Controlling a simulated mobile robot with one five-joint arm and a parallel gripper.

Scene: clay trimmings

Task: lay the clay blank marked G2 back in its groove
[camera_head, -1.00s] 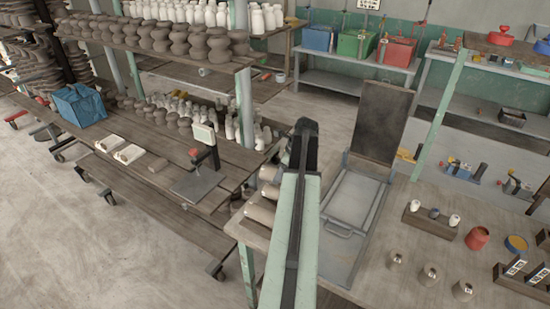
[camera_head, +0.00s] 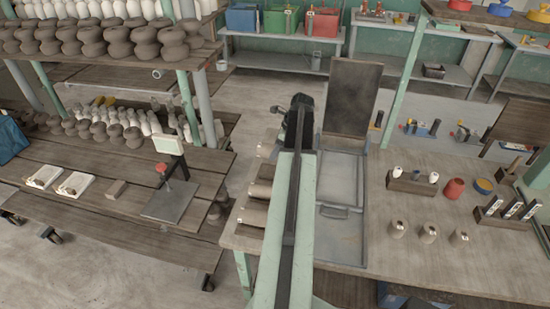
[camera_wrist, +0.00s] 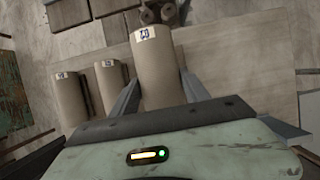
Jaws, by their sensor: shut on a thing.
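In the wrist view, my gripper (camera_wrist: 159,84) has its two fingers on either side of a grey-brown clay blank (camera_wrist: 158,65). It is shut on this blank, which looks nearer to the camera than the others. The blank's white end label shows dark marks, too small to read surely. Two similar labelled blanks (camera_wrist: 112,88) (camera_wrist: 72,100) lie side by side to its left. In the head view, blanks (camera_head: 257,212) lie at the bench's left edge, left of my arm. The gripper is hidden there behind my arm. No empty groove shows clearly.
Right of my arm stands a grey metal tray (camera_head: 338,240) with an upright dark board (camera_head: 351,98). Further right on the bench (camera_head: 400,255) are small weights (camera_head: 428,233), a red pot (camera_head: 454,189) and a wooden block with white-topped pieces (camera_head: 412,182). Left is a plank table (camera_head: 110,225).

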